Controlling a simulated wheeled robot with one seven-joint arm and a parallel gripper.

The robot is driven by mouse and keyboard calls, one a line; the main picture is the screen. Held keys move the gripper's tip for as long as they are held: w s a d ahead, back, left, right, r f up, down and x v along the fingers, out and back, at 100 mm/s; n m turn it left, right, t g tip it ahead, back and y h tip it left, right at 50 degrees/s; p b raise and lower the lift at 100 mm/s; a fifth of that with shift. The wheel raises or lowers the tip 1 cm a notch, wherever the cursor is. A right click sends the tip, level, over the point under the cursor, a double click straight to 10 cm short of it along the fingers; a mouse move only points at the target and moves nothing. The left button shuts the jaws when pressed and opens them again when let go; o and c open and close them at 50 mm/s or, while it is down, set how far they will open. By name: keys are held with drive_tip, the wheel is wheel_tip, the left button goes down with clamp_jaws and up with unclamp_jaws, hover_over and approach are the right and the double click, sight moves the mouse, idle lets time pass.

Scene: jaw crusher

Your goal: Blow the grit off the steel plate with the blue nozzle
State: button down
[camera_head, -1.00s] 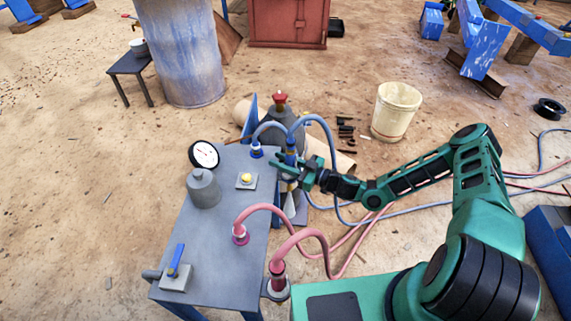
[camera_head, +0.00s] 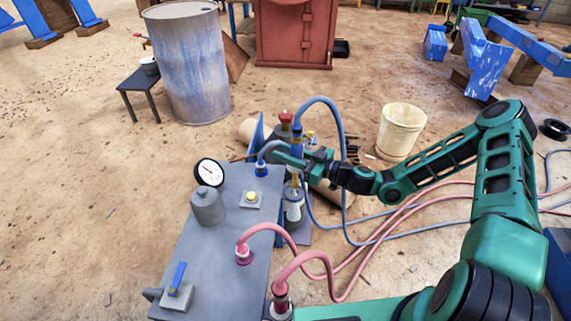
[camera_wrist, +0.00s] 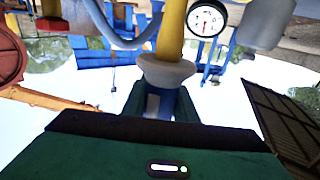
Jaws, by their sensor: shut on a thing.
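My gripper (camera_head: 294,156) is shut on the blue nozzle (camera_head: 296,142), above the right edge of the grey table. A blue hose arcs up from the nozzle and drops to the ground on the right. In the wrist view a yellow part (camera_wrist: 170,40) and a pale collar (camera_wrist: 165,72) of the held tool show at the jaws. Below my gripper stands a whitish upright piece (camera_head: 294,208); I cannot tell whether it touches the nozzle. A small pale plate with a yellow knob (camera_head: 251,197) lies on the table. I cannot tell which surface is the steel plate, and no grit can be made out.
The grey table (camera_head: 215,262) carries a dial gauge (camera_head: 209,172), a grey canister (camera_head: 208,208) and a blue lever (camera_head: 177,278). Pink hoses (camera_head: 320,262) arch at its right side. A cream bucket (camera_head: 400,132) and a drum (camera_head: 188,65) stand behind.

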wheel_tip(320, 180, up, 19)
drive_tip(key=shift+f, duration=0.15)
idle(1.7)
